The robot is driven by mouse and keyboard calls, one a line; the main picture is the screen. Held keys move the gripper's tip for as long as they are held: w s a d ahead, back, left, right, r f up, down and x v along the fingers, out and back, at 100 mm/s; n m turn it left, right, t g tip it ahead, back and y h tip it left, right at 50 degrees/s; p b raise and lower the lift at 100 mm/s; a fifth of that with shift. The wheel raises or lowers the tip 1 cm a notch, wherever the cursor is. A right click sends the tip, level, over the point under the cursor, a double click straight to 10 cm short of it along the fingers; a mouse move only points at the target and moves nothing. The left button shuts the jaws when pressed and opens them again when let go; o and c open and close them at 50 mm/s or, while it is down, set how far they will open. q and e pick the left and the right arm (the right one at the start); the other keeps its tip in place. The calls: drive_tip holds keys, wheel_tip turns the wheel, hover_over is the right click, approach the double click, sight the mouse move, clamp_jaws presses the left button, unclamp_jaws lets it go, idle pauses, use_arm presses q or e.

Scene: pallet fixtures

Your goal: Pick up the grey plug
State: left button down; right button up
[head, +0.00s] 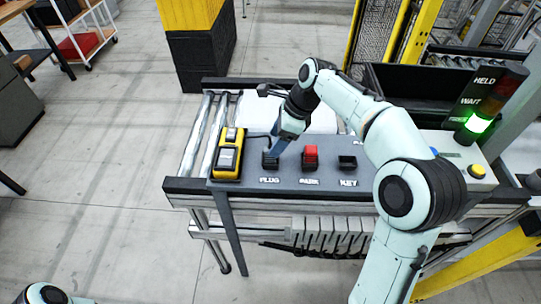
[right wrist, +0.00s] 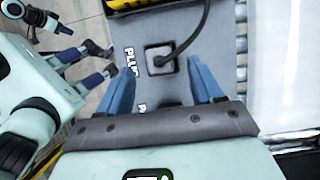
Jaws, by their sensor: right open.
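The grey plug (right wrist: 162,60) sits in its square place marked PLUG on the grey panel, with a dark cable running from its top. In the head view the plug (head: 270,160) shows just left of and below my right gripper (head: 284,146). In the right wrist view my right gripper (right wrist: 162,76) is open and empty. Its two blue fingers stand apart, with the plug between and just beyond their tips. I cannot tell how far above the plug they are. Only a joint of my left arm shows at the head view's lower left edge; its gripper is out of sight.
A yellow tester (head: 228,155) stands left of the plug, joined by the cable. A red block (head: 310,155) at PARK and a dark KEY slot (head: 347,163) lie to the right. A signal tower (head: 485,105) shows green. A black bin (head: 430,88) stands behind.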

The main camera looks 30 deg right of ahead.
sight(270, 147)
drive_tip(key=x, duration=0.4)
drive_tip(key=shift+w+a, duration=0.1)
drive_tip(key=c, duration=1.1)
